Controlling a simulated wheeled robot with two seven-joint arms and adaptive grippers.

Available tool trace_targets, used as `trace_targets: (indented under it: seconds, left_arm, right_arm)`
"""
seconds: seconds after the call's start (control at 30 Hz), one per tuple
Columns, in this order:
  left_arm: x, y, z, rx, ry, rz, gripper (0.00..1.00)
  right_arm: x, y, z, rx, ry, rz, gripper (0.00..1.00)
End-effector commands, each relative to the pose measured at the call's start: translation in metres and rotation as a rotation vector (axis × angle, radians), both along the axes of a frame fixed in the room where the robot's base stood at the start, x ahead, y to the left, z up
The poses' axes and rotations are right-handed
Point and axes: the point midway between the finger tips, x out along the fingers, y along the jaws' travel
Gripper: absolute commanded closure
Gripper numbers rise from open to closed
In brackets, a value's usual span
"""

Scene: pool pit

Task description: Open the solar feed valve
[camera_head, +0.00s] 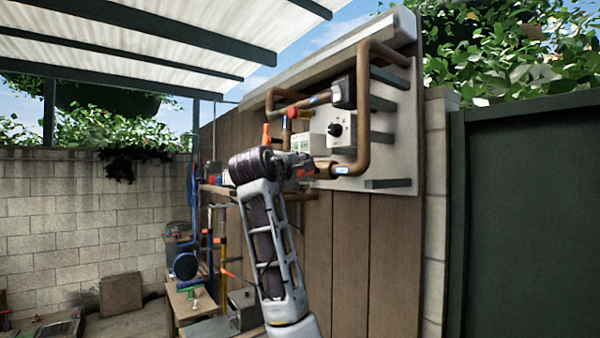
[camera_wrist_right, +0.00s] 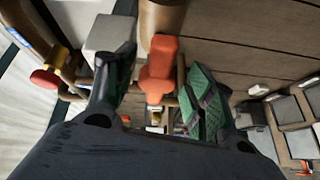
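An orange valve handle (camera_wrist_right: 161,68) shows in the right wrist view, on a copper pipe by the wooden wall. My right gripper (camera_wrist_right: 163,78) is open, with one green-padded finger on each side of the orange handle. A gap shows on both sides, so the fingers are not shut on it. In the head view my right gripper (camera_head: 303,166) is at the lower pipes of the panel, and my own arm hides much of that spot. I cannot read a label that tells which handle is the solar feed valve. My left gripper is not in view.
The white panel (camera_head: 398,120) carries copper pipes, a grey box with a black knob (camera_head: 335,129) and a red handle (camera_head: 291,112). A red knob (camera_wrist_right: 45,78) shows left of the fingers in the wrist view. A cluttered bench (camera_head: 185,303) stands lower left.

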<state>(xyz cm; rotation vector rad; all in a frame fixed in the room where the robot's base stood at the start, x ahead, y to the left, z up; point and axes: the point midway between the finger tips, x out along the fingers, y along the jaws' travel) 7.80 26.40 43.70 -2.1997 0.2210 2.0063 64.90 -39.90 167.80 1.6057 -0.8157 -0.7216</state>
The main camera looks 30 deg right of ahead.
Motion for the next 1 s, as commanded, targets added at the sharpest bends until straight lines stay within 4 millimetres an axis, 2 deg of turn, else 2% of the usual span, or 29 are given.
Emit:
trace_targets:
  seconds: [0.47, 0.67, 1.0]
  left_arm:
    - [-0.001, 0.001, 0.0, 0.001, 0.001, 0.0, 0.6]
    - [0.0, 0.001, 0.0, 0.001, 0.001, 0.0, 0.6]
    - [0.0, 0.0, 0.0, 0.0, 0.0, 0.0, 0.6]
  right_arm:
    - [-0.004, 0.006, 0.002, -0.001, -0.003, 0.0, 0.44]
    - [-0.015, 0.022, 0.002, -0.002, -0.005, 0.001, 0.44]
    - [-0.043, 0.063, 0.003, -0.002, -0.004, 0.001, 0.44]
